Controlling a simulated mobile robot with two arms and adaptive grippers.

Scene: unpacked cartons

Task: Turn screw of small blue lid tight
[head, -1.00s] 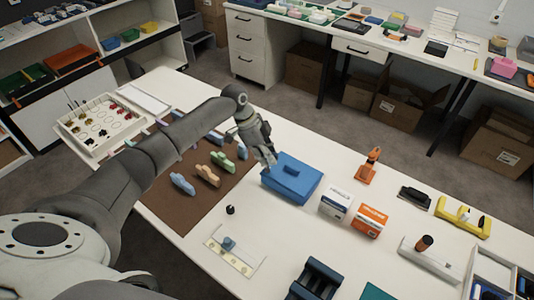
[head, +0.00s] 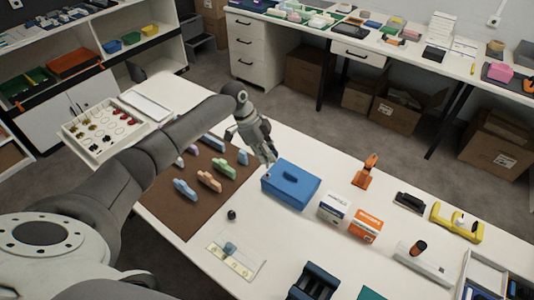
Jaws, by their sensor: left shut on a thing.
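The blue box with its small blue lid (head: 291,178) sits on the white table, with a raised darker grip on top of the lid. My left gripper (head: 268,161) comes down at the box's far left corner, fingers pointing down. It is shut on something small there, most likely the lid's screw. The fingers hide the screw, so I cannot see how deep it sits. My right gripper is not in view.
White and orange cartons (head: 365,226) stand right of the box. An orange tool (head: 366,171) stands behind them. A brown mat (head: 178,202) with several coloured pieces lies to the left. Bare table (head: 275,235) shows in front of the box.

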